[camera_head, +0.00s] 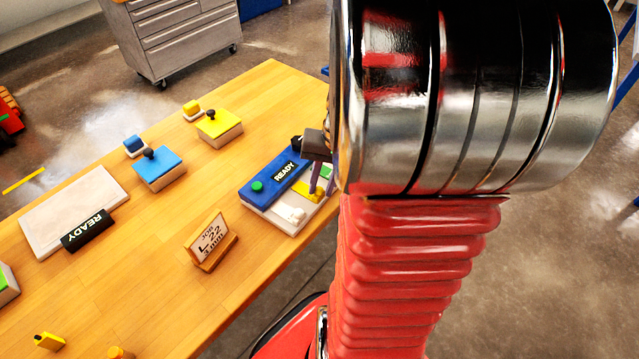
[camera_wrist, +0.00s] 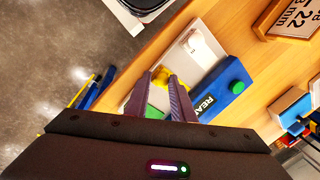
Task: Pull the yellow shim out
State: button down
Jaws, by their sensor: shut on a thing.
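The yellow shim (camera_head: 308,191) lies at the open white side of a blue-and-white fixture (camera_head: 262,194) near the table's right edge. In the wrist view a bit of the yellow shim (camera_wrist: 160,76) shows at my fingertips. My gripper (camera_head: 321,184) is shut on the shim, its fingers pointing down; my arm hides part of it. The gripper also shows in the wrist view (camera_wrist: 164,80). How far the shim sits inside the fixture cannot be told. A green piece (camera_head: 326,172) lies beside the fingers, and a white piece (camera_head: 296,214) sits in front of the shim.
A small sign (camera_head: 210,241) reading L-22, 3 mm stands left of the fixture. Blue (camera_head: 158,170) and yellow (camera_head: 219,127) topped blocks with knobs stand farther back. A pale plate (camera_head: 75,208) with a READY label (camera_head: 88,231) lies at left. The wood between is clear.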

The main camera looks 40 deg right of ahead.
jog(key=c, duration=1.6)
grip_release()
jog(key=shift+d, duration=0.1)
jog(key=shift+r, duration=0.1)
jog(key=r, duration=0.4)
jog(key=s+d+r, duration=0.1)
jog(key=r, duration=0.4)
jog(key=s+r, duration=0.1)
jog(key=r, duration=0.3)
jog(key=shift+d+r, duration=0.2)
jog(key=shift+d, duration=0.2)
jog(key=shift+w+d, duration=0.1)
jog(key=shift+w, duration=0.05)
